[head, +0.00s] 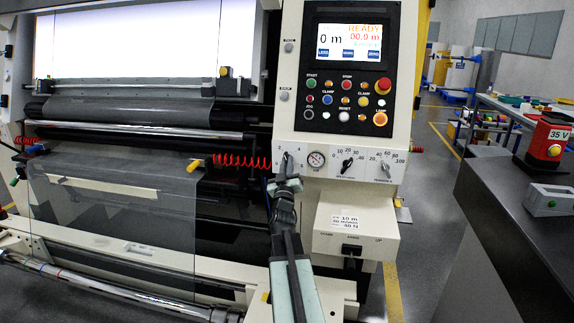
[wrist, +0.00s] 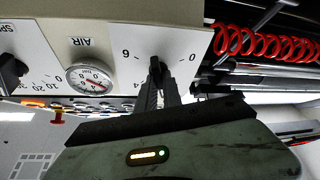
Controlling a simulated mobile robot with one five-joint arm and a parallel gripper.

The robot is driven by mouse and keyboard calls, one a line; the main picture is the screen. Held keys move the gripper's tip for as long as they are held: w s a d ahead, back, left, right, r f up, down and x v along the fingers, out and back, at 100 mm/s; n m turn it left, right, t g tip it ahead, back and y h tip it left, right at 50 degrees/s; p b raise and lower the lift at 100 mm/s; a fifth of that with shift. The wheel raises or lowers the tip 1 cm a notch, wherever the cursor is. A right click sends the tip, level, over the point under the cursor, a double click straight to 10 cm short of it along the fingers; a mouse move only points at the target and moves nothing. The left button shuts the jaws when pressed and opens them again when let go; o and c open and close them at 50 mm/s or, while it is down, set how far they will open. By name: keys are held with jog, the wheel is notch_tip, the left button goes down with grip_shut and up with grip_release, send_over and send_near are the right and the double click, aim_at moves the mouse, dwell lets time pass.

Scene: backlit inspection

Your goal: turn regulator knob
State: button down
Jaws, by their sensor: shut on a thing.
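The regulator knob (wrist: 155,66) is small and dark, on the white panel between the printed 0 and 6 in the wrist view. My gripper (wrist: 157,88) is shut on it, its dark fingers reaching up to the panel. The fingers hide part of the knob and dial. In the head view my gripper (head: 287,168) meets the panel at the left end of the knob row, largely covering the knob. The round AIR gauge (head: 316,159) is just right of it; the gauge (wrist: 90,78) shows left of the knob in the wrist view, with a red needle.
Two more black knobs (head: 347,165) (head: 385,169) sit right of the gauge. Above are a button panel (head: 347,101) and a lit screen (head: 349,43). A red coiled hose (head: 243,161) runs left of my gripper. A dark counter (head: 500,240) stands at right.

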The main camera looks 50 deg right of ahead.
jog(key=shift+m+g, duration=0.3)
jog(key=shift+m, duration=0.2)
jog(key=shift+w+a+m+g+h+p, duration=0.2)
jog(key=shift+m+g+h, duration=0.7)
jog(key=shift+m, duration=1.65)
jog(key=shift+s+d+m+g+h+p, duration=0.15)
jog(key=shift+m+g+h+p, duration=0.2)
jog(key=shift+m+g, duration=1.7)
jog(key=shift+w+a+m+g+h+p, duration=0.1)
jog(key=shift+m+g+h+p, duration=0.3)
jog(key=shift+m, duration=2.7)
jog(key=shift+m+g, duration=0.3)
jog(key=shift+g, duration=0.05)
jog(key=c, duration=1.5)
grip_release()
